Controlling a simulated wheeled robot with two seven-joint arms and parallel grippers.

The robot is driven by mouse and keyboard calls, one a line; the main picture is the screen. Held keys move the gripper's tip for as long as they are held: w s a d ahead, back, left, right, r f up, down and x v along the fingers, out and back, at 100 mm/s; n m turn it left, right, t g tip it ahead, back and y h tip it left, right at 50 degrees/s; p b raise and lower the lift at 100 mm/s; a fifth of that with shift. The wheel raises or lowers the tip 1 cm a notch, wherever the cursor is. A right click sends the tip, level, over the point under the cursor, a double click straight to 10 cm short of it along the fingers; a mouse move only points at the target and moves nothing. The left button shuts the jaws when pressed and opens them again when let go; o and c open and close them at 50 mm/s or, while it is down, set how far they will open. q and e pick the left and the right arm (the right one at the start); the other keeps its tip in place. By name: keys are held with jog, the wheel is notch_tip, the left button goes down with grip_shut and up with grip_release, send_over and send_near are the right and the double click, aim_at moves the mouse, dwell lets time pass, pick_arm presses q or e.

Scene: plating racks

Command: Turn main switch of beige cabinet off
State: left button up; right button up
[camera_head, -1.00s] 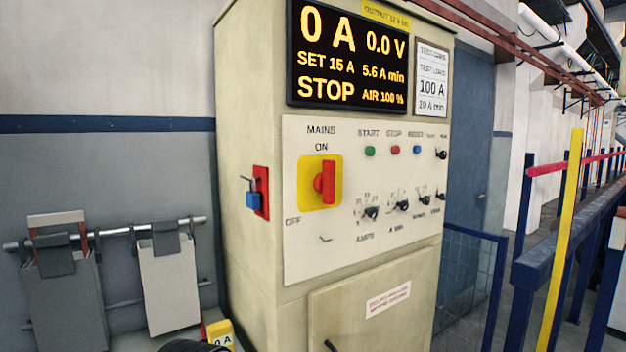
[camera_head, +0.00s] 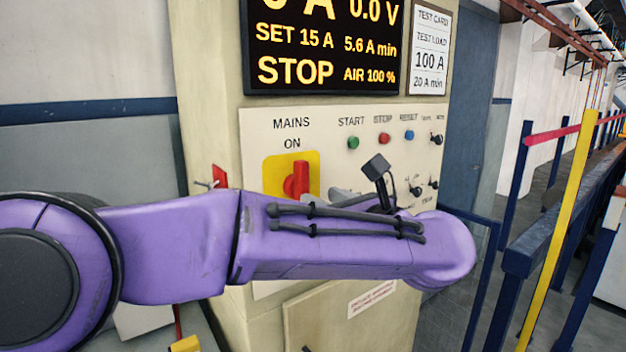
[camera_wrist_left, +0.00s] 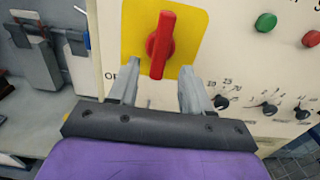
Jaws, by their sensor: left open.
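The beige cabinet (camera_head: 215,130) has a pale front panel marked MAINS. Its main switch is a red handle (camera_head: 296,181) on a yellow plate (camera_head: 276,168), upright under the word ON. In the left wrist view the red handle (camera_wrist_left: 161,45) is ahead of my open left gripper (camera_wrist_left: 156,76). The fingers stand to either side of the handle's lower end, over the plate's lower edge; I cannot tell whether they touch the panel. In the head view my purple left forearm hides the lower plate and most of the gripper. My right gripper is not in view.
The display (camera_head: 320,45) reads STOP. Start, stop and reset buttons (camera_head: 382,138) and small knobs lie right of the switch. A red bracket (camera_head: 220,177) sits on the cabinet's left side. Blue rails (camera_head: 540,255) and a yellow post (camera_head: 566,210) stand at right.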

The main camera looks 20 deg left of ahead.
aim_at(299, 186)
pick_arm(q)
jog(key=p+x, duration=0.1)
jog(key=x, duration=0.4)
jog(key=shift+w+p, duration=0.1)
jog(key=shift+p, duration=0.25)
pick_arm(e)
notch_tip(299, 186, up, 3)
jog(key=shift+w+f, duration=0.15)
